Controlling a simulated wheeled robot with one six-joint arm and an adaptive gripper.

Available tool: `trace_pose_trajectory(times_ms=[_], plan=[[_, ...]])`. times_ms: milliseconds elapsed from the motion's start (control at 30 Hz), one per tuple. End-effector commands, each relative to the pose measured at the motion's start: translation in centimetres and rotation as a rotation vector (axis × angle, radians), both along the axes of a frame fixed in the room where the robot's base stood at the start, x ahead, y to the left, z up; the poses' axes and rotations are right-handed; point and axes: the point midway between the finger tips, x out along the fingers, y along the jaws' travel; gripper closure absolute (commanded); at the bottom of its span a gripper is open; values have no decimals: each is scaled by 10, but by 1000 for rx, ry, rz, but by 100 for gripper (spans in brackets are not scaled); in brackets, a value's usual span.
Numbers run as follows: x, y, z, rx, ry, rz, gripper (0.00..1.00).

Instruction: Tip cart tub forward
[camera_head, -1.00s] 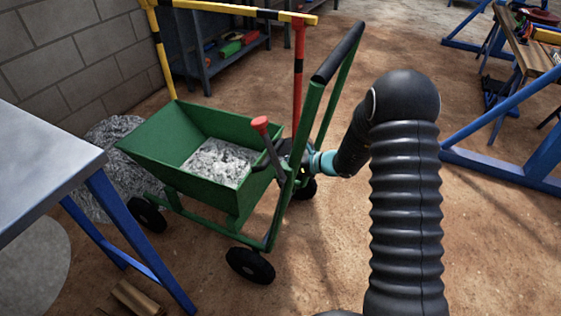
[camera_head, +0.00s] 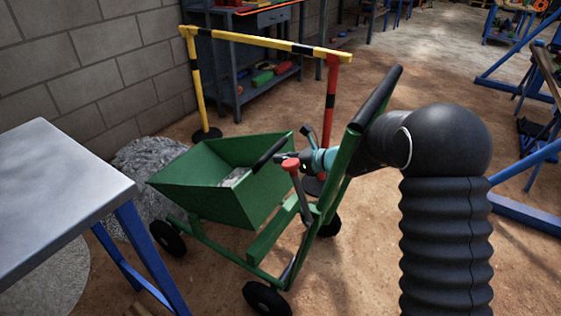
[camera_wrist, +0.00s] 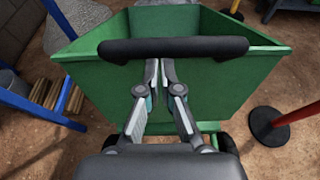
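The tub's black handle bar (camera_head: 269,153) also shows in the wrist view (camera_wrist: 215,46), across the tub's rear. My gripper (camera_head: 285,158) is at this bar; in the wrist view its fingers (camera_wrist: 160,66) are nearly together, tips at the bar's lower edge and partly hidden by it. The bar does not lie between the fingers. A red-knobbed lever (camera_head: 290,164) stands beside my gripper. The black push handle (camera_head: 375,97) is near my arm.
A grey-topped table (camera_head: 60,190) with blue legs stands at left. A rubble heap (camera_head: 145,165) lies beyond the tub. A yellow-black barrier (camera_head: 265,42) with a red post (camera_head: 331,100) stands behind the cart. Open dirt floor lies to the right.

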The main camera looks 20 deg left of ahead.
Motion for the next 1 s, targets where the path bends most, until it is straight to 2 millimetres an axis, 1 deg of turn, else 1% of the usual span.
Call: trace_pose_trajectory(times_ms=[33, 167, 333, 467, 500, 700, 800, 1000], plan=[[2, 0, 7, 8, -9, -1, 100], [2, -1, 4, 6, -6, -1, 100], [0, -13, -10, 3, -5, -2, 100], [-2, -33, -25, 7, -4, -1, 100], [-3, -39, -11, 8, -9, 0, 100], [-9, -70, 18, 6, -8, -1, 100], [-12, -83, 30, 6, -7, 0, 100], [-16, -99, 44, 4, -5, 0, 100]])
